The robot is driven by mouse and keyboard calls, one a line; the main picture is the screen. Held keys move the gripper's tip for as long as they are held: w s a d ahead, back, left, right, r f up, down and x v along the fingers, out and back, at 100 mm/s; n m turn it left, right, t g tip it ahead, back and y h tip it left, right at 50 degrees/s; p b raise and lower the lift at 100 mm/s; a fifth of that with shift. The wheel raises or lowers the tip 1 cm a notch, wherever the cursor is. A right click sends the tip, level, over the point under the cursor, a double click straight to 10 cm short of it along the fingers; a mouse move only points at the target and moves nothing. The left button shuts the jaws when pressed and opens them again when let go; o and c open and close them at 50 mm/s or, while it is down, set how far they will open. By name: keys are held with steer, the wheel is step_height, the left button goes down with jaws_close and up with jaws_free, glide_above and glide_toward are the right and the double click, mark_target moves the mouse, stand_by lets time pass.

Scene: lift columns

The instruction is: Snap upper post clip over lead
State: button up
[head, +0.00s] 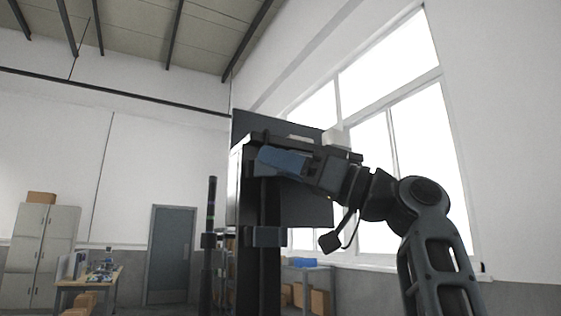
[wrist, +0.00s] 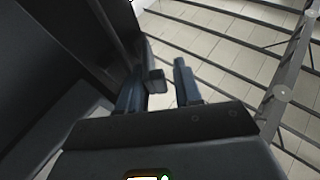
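My gripper (head: 270,159) is raised at the upper part of a dark upright post (head: 264,205) in the head view. In the wrist view its two bluish fingers (wrist: 158,92) stand apart. A small dark block (wrist: 155,81) shows between them, nearer the left finger; I cannot tell whether it is the upper clip or whether a finger touches it. A thin black cord (head: 353,228) with a small dark box (head: 330,242) hangs below my arm; I cannot tell whether it is the lead. No lead can be made out at the fingers.
A large dark panel (head: 305,207) stands behind the post. A grey-blue band (head: 265,237) crosses the post lower down. A slim dark pole (head: 210,220) stands to its left. In the wrist view, dark surfaces crowd the left, with rails (wrist: 225,65) over a tiled floor (wrist: 245,38).

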jaws_close()
steer(key=shift+w+f+n+g+b, duration=0.1)
steer(key=shift+w+n+g+b, duration=0.15)
steer(key=shift+g, duration=0.35)
steer(key=n+g, duration=0.1)
steer(key=g, duration=0.2)
steer(key=shift+w+d+n+g+b, duration=0.15)
steer(key=shift+w+n+g+b, duration=0.15)
steer(key=shift+w+n+b, duration=0.1)
steer(key=n+g, duration=0.1)
steer(key=g, duration=0.2)
steer(key=w+n+g+h+p, duration=0.1)
steer(key=n+g, duration=0.1)
steer(key=g, duration=0.1)
steer(key=shift+n+g, duration=0.25)
steer(key=shift+g, duration=0.05)
steer(key=shift+w+r+p, duration=0.1)
steer(key=shift+r+p, duration=0.15)
steer(key=shift+p, duration=0.05)
stand_by(0.5)
